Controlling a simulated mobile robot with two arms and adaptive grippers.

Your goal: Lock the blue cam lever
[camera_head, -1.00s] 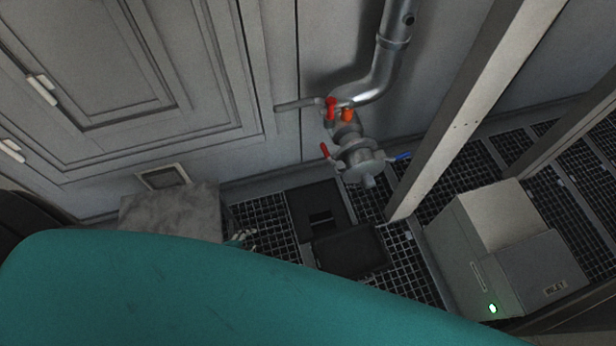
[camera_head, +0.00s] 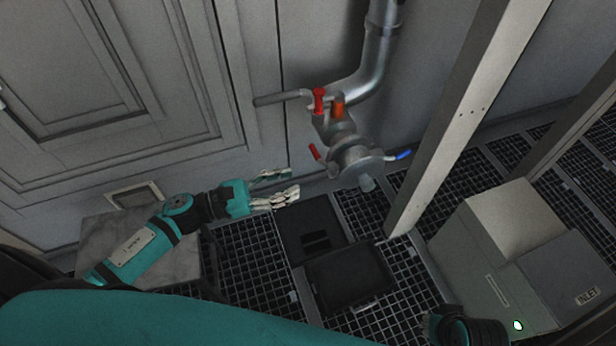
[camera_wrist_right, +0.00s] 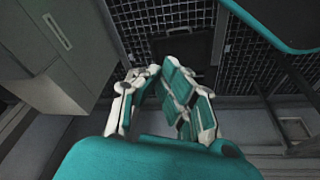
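The blue cam lever (camera_head: 399,155) sticks out to the right from the grey coupling (camera_head: 357,163) at the lower end of the wall pipe. A red lever (camera_head: 315,152) sticks out on the coupling's left side. My left gripper (camera_head: 282,184) is left of and below the coupling, its fingers apart and empty, touching nothing that I can see. My right gripper (camera_wrist_right: 158,72) shows in the right wrist view with a gap between its fingers and nothing between them. The coupling is not visible in that wrist view.
A red handle (camera_head: 319,100) and an orange part (camera_head: 338,107) sit above the coupling. A steel post (camera_head: 462,125) stands to the right. A grey inlet box (camera_head: 500,225) and a black tray (camera_head: 349,277) are on the grated floor. A grey block (camera_head: 105,235) is at left.

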